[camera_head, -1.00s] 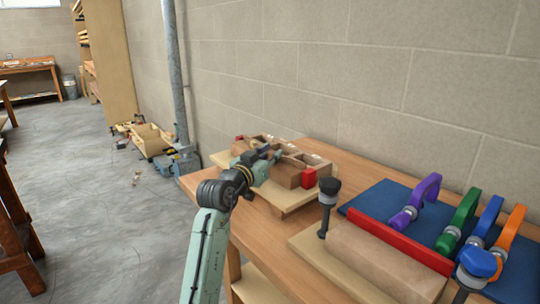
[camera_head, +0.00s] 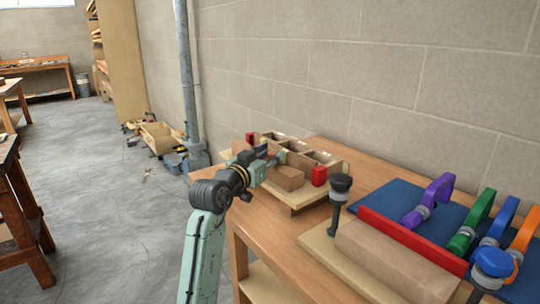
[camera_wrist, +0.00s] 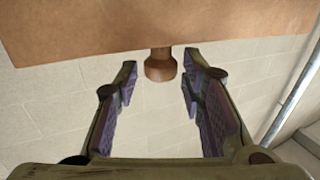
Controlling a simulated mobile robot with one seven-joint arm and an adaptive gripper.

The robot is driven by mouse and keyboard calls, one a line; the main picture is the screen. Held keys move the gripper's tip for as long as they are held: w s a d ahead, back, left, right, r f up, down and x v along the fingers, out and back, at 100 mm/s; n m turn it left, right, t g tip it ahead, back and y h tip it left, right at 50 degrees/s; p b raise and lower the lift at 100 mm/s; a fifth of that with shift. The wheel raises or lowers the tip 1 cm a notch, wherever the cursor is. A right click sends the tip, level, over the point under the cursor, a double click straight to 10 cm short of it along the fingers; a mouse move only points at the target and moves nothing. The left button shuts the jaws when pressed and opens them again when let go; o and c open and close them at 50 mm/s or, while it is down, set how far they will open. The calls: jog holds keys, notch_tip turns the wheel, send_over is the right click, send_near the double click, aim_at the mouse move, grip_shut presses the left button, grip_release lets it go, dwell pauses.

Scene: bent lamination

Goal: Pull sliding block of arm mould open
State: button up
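The arm mould (camera_head: 310,193) is a wooden board with block-like compartments near the bench's far left edge. Its brown sliding block (camera_head: 286,178) lies at the near left side, beside my gripper (camera_head: 268,163). In the wrist view the block (camera_wrist: 90,28) fills the top, and a turned brown wooden knob (camera_wrist: 160,68) sticks out from it. My gripper (camera_wrist: 158,85) is open, its purple-padded fingers on either side of the knob with gaps visible on both sides. In the head view the knob is hidden by my gripper.
A blue mat (camera_head: 385,200) to the right holds several coloured clamps. A red bar (camera_head: 410,237) lies along it. The wall (camera_head: 300,80) is close behind. The floor at left is open.

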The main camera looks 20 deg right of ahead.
jog(key=shift+a, duration=0.1)
jog(key=v, duration=1.2)
